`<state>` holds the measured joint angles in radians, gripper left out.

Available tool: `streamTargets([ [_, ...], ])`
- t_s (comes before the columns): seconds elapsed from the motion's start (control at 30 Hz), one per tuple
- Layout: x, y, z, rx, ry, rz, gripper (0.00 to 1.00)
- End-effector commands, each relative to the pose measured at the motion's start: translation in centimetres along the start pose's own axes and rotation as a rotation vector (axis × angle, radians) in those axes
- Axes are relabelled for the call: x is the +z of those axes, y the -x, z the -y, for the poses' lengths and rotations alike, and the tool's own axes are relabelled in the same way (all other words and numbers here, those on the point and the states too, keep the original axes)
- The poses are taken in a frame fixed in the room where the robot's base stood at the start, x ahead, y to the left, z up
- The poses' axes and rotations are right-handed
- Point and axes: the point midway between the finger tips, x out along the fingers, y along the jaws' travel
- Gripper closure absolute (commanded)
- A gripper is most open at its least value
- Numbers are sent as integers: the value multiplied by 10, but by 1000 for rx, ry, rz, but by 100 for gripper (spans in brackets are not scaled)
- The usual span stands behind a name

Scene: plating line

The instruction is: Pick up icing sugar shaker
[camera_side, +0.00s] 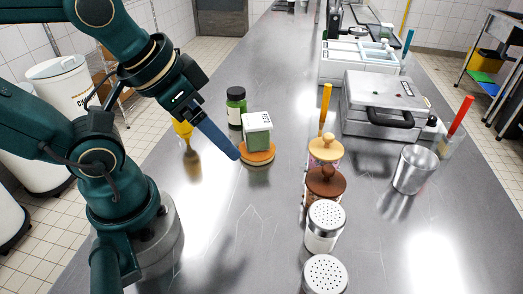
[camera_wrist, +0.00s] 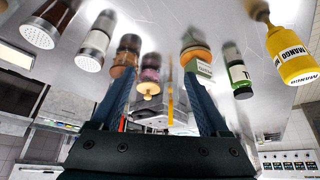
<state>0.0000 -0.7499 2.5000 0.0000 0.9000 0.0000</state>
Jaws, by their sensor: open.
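Two metal shakers with perforated tops stand at the front of the steel counter in the side view: one nearer (camera_side: 325,275), one just behind it (camera_side: 325,228). In the wrist view they show at the upper left, one at the far left (camera_wrist: 45,25) and one beside it (camera_wrist: 95,42). I cannot read a label that tells which holds icing sugar. My gripper (camera_side: 236,154) is left of both shakers, pointing down beside a green tub. In the wrist view its blue fingers (camera_wrist: 160,88) are spread with nothing held between them.
A metal cup (camera_side: 413,171) and waffle iron (camera_side: 386,100) stand right. The counter's front middle is clear.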

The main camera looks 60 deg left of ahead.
Motion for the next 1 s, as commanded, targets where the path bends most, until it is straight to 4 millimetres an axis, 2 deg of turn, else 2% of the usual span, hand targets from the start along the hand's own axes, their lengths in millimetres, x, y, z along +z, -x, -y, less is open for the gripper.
streamTargets([
  [0.17, 0, 0, 0, 0, -1, -1, 21],
  [0.27, -9, 0, 1, -5, -9, -41, 21],
  [0.37, -32, 1, 9, -48, -55, -157, 21],
  [0.47, -66, 0, 21, -120, -154, -308, 21],
  [0.63, -117, -14, 30, -215, -401, -495, 21],
  [0.7, -131, -24, 25, -215, -515, -550, 21],
  [0.8, -140, -42, 10, -166, -678, -612, 21],
  [0.9, -136, -63, -11, -59, -820, -658, 21],
  [1.0, -120, -81, -34, 92, -918, -688, 21],
])
